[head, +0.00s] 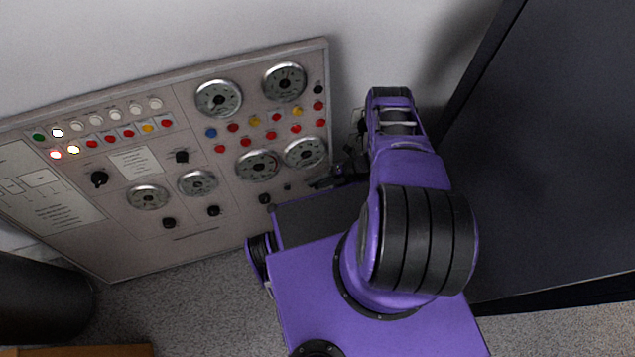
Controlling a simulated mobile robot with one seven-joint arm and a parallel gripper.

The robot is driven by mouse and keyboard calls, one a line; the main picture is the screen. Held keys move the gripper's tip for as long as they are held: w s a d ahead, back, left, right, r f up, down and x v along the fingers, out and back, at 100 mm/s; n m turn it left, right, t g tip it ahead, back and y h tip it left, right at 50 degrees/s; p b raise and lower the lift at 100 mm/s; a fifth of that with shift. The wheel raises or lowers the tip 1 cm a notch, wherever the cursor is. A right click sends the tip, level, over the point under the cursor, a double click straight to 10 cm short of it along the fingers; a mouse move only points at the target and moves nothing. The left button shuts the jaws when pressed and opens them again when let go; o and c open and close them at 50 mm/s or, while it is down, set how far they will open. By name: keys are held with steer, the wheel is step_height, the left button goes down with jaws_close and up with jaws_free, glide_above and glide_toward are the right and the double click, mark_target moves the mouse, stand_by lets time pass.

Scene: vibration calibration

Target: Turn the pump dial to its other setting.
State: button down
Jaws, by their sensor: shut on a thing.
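A grey control panel (235,222) leans across the left and middle of the head view, with gauges, lamps and black knobs. My gripper (317,183) is at the panel's lower right, just below the rightmost lower gauge (305,152). It is small and dark in this view, and its jaws are shut on what appears to be the pump dial. That dial is hidden by the fingers, so its setting cannot be read. No label is legible.
Other black knobs stand close by, one (264,198) left of my gripper and another (213,210) further left. A large dark cabinet (560,150) stands to the right of my arm. A dark cylinder (40,305) is at the lower left. Bare floor (190,310) lies before the panel.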

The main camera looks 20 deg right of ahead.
steer(key=shift+y, duration=0.5)
steer(key=shift+c, duration=2.4)
jaws_free()
steer(key=shift+d, duration=0.1)
steer(key=v, duration=1.2)
steer(key=shift+p, duration=0.4)
steer(key=shift+s, duration=0.1)
